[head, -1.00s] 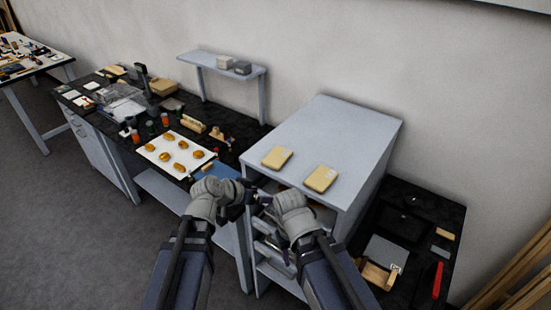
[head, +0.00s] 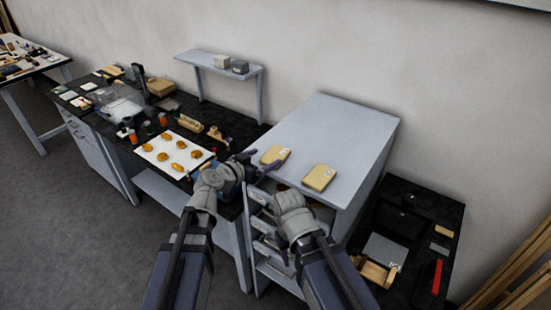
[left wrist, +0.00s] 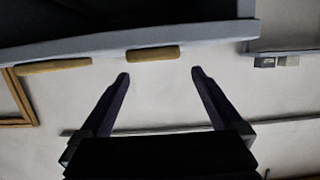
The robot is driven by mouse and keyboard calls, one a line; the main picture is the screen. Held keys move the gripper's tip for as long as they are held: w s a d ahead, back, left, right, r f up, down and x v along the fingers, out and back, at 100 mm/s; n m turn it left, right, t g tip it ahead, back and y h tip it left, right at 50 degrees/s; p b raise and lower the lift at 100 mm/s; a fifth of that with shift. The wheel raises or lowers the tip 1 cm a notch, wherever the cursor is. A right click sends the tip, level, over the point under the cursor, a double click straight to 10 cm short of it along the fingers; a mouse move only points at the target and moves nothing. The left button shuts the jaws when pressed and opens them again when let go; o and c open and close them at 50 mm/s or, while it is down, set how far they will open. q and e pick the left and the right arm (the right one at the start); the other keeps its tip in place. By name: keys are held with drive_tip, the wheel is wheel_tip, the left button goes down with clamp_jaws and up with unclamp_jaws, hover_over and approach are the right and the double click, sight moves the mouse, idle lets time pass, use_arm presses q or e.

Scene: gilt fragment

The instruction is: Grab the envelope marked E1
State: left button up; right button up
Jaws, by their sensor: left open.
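Two tan envelopes lie on the grey cabinet top: a left one (head: 275,155) and a right one (head: 319,178). Each has a small pale mark, too small to read, so I cannot tell which is E1. My left gripper (head: 265,160) is open and empty at the cabinet's front left edge, close to the left envelope. The left wrist view looks upside down; there the left envelope (left wrist: 153,53) shows beyond and between the open fingertips (left wrist: 160,77), with the right envelope (left wrist: 55,66) off to the left. My right gripper (head: 292,205) is in front of the cabinet, its fingers hidden.
The cabinet top (head: 345,135) is clear behind the envelopes. Drawers (head: 265,225) stand open below its front edge. A black bench (head: 115,140) with a white sheet of amber pieces (head: 175,152) is at left. A wall shelf (head: 205,62) holds two small boxes.

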sight(273, 156)
use_arm(q)
drive_tip(key=shift+w+d+f+b, duration=0.3)
drive_tip(key=shift+w+f+b, duration=0.05)
drive_tip(key=x, duration=0.1)
drive_tip(key=b+x, duration=0.1)
drive_tip(key=x, duration=0.2)
drive_tip(key=shift+d+f+b, duration=0.1)
drive_tip(key=shift+f+b, duration=0.2)
drive_tip(key=shift+r, duration=0.1)
drive_tip(key=shift+c, duration=0.2)
drive_tip(key=c, duration=1.1)
drive_tip(key=shift+r, duration=0.1)
wheel_tip(273, 156, up, 10)
drive_tip(key=p, duration=1)
